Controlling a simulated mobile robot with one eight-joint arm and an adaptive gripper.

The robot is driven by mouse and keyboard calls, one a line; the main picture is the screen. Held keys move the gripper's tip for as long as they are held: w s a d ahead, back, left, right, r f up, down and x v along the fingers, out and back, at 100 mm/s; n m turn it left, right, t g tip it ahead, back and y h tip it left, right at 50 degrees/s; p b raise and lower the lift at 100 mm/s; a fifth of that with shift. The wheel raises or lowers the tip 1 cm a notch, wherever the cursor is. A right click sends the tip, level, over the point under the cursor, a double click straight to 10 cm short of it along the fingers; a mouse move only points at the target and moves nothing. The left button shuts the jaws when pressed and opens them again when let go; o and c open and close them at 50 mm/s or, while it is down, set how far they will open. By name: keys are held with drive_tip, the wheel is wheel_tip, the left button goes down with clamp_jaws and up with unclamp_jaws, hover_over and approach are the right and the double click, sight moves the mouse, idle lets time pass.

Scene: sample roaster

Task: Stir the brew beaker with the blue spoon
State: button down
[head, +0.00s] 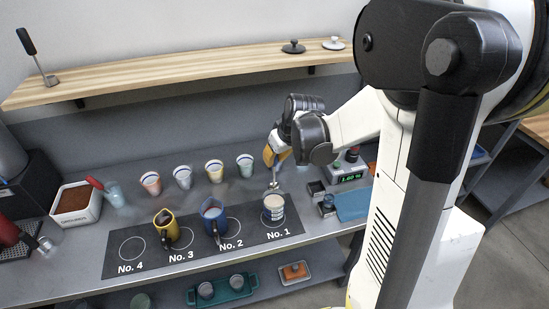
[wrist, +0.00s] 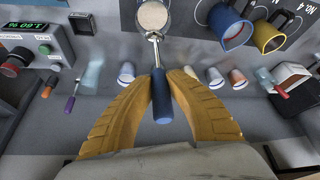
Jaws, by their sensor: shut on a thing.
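The blue spoon's dark blue handle (wrist: 163,100) is between the yellow fingers of my gripper (wrist: 161,85) in the wrist view; they are shut on it. Its metal shaft points away toward a beaker with pale tan contents (wrist: 153,16). The spoon's metal end overlaps the beaker's near rim in that view. In the head view my gripper (head: 272,157) is above and behind the beaker (head: 274,210), which stands upright on spot No. 1. The spoon's metal end (head: 273,182) shows just above the beaker's back rim there. I cannot tell if it touches the rim.
A blue pitcher (head: 213,220) and a yellow pitcher (head: 167,228) stand left of the beaker on the dark mat (head: 205,247). Several small cups (head: 183,177) line up behind.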

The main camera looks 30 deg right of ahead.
sight(275, 186)
drive_tip(key=shift+f+b, duration=4)
drive_tip(key=shift+f, duration=0.9)
drive_tip(key=shift+s, duration=0.15)
drive_tip(key=shift+s+a, duration=0.25)
drive_tip(key=shift+s, duration=0.4)
drive_tip(key=shift+b, duration=0.3)
drive_tip(key=shift+w+d, duration=0.2)
drive_tip(key=shift+w, duration=0.5)
drive_tip(key=shift+r+p, duration=2.95)
drive_tip(key=shift+r, duration=1)
